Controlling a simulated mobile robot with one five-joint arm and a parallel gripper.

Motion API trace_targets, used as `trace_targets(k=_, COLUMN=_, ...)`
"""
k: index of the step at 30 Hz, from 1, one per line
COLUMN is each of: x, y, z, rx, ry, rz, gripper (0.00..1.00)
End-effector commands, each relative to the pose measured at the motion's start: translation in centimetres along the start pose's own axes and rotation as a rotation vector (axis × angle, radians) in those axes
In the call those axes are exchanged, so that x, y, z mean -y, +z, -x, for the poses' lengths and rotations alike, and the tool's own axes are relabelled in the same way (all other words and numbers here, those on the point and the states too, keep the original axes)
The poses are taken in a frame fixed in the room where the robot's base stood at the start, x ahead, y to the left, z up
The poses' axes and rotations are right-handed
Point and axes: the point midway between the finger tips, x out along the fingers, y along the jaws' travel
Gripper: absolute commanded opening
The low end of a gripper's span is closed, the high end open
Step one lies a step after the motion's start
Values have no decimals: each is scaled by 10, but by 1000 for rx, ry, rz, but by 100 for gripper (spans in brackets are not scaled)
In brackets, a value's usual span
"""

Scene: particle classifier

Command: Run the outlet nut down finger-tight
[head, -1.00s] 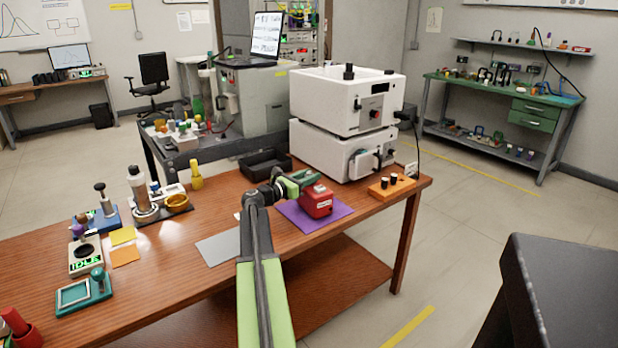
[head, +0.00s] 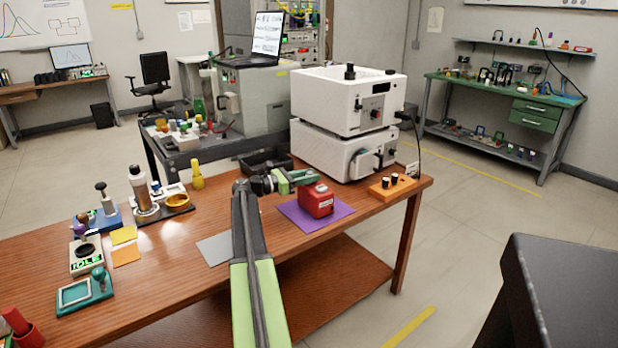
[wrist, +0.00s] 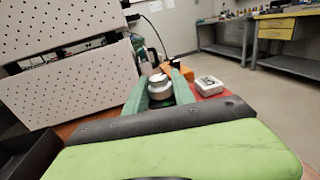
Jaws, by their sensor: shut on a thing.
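My gripper (head: 304,178) is at the end of my arm, over the back of the red block (head: 317,201) on the purple mat (head: 288,210). In the wrist view its two green fingers (wrist: 160,92) are closed on a round, silver-grey piece with a pale top (wrist: 158,84), which looks like the outlet nut. The nut is too small to make out in the head view. What lies under the nut is hidden by the fingers, so I cannot tell how it sits on any thread.
The white two-tier instrument (head: 345,145) stands just behind my gripper. An orange block with black knobs (head: 393,187) is to the right. A black tray (head: 262,163) lies behind my arm. A grey sheet (head: 214,248) lies left of my arm, and bare wood is around it.

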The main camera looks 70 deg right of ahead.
Motion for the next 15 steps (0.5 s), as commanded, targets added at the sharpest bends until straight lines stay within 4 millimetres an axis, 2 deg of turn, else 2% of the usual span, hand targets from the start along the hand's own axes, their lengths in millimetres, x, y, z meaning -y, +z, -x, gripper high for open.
trace_targets(k=1, x=-6, y=1, z=-1, rx=2, ry=-41, rz=0, gripper=0)
trace_targets(k=15, x=-3, y=1, z=-2, rx=2, ry=-404, rz=0, gripper=0)
